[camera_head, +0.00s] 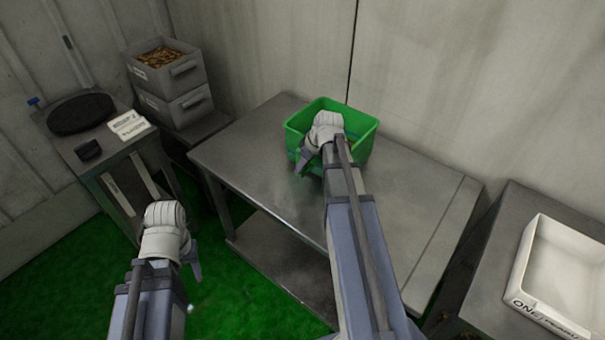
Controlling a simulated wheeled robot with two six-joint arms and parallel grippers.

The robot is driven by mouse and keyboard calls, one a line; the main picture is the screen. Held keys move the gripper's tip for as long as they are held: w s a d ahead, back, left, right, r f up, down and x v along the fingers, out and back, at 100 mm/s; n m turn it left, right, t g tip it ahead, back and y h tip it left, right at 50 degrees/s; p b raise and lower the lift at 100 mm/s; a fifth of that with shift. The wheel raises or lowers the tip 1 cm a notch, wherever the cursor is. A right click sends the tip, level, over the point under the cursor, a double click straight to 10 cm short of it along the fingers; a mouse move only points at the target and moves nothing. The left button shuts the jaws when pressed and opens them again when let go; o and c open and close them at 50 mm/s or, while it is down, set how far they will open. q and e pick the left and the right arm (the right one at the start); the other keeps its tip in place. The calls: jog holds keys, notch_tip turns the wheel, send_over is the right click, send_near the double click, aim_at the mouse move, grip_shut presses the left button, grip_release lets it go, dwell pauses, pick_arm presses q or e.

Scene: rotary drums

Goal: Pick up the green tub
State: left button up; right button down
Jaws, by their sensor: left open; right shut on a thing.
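The green tub (361,131) stands upright on the metal table, near the wall. My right gripper (306,163) is at the tub's near left side and shut on it. My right wrist and forearm cover much of the tub's front and inside, so the exact grip on the wall or rim is hard to see. My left gripper (192,268) is open and empty, low at the left, in front of the table and apart from the tub.
The metal table (240,150) is otherwise clear. Stacked grey crates (172,85) stand at the back left, the upper one holding brownish pieces. A side stand with a round black plate (80,113) is at the left. A white tray (560,270) sits on a right-hand table.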

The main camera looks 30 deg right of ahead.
pick_arm(q)
jog(key=shift+f+b, duration=0.4)
jog(key=shift+f, duration=0.4)
pick_arm(e)
jog(key=shift+f, duration=0.85)
pick_arm(q)
jog(key=shift+f, duration=0.1)
pick_arm(e)
jog(key=c, duration=0.7)
grip_release()
pick_arm(q)
jog(key=shift+r, duration=0.2)
pick_arm(e)
jog(key=shift+r, duration=0.15)
pick_arm(q)
notch_tip(320, 180, up, 11)
jog(key=p, duration=1.1)
pick_arm(e)
jog(key=shift+v, duration=5.95)
